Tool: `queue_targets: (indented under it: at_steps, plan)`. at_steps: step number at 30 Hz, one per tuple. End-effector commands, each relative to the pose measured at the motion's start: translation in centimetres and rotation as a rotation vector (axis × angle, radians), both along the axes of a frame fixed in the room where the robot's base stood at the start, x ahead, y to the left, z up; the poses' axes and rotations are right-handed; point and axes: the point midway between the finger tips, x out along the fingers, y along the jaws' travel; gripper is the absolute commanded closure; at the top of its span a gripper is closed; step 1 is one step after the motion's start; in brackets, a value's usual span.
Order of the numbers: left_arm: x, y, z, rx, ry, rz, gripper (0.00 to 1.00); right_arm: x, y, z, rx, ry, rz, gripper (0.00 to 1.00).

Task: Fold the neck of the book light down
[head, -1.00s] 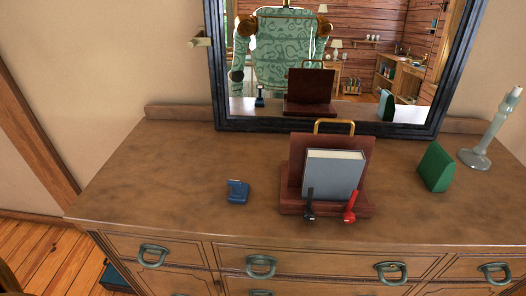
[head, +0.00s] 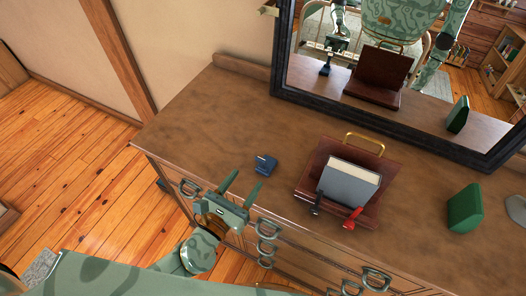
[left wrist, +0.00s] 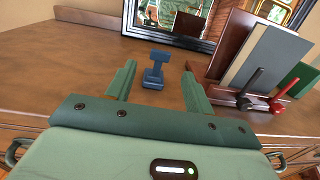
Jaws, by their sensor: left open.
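The book light (head: 265,164) is a small blue clip-like piece standing on the dresser top, left of the book stand. In the left wrist view the book light (left wrist: 155,68) shows an upright neck with a wider head on top, above a blue base. My left gripper (head: 242,177) is open and empty at the dresser's front edge, just short of the book light. In the left wrist view its fingers (left wrist: 158,82) point at the book light, which stands beyond the tips and between their lines. My right gripper is not seen directly.
A dark red book stand (head: 384,186) with a grey book (head: 346,184) and black and red pegs stands close to the right. A green block (head: 465,208) is farther right. A framed mirror (head: 380,120) is behind. The dresser top (head: 190,110) left of the light is clear.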

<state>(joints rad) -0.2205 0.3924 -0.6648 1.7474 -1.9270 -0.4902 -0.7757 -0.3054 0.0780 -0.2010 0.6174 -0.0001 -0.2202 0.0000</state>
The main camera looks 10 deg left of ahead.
Motion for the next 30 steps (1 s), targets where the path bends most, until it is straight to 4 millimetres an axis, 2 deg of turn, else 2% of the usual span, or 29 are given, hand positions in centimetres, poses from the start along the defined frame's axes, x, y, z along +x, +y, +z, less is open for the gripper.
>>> queue_targets:
  at_steps: [1,6,12,18,25,26,30]
  plan:
    - [1.4,-0.5,0.3,-0.001,-0.004,0.002,0.47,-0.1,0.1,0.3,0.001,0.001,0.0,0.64]
    - [5.3,-2.1,0.2,-0.002,0.0,0.001,0.47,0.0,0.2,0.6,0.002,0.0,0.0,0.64]
    - [8.4,-3.3,0.0,-0.002,0.002,0.001,0.47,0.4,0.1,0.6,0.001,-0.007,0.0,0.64]
    - [9.6,-3.7,0.0,-0.002,0.002,0.001,0.47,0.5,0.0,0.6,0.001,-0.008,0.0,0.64]
    - [9.6,-3.7,0.0,-0.001,0.003,0.001,0.47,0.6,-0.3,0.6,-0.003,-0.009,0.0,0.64]
    - [9.6,-3.7,0.0,-0.001,0.003,0.001,0.53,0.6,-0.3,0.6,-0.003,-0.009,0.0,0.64]
    - [9.6,-3.7,0.0,-0.001,0.003,0.001,0.92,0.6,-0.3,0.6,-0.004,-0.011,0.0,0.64]
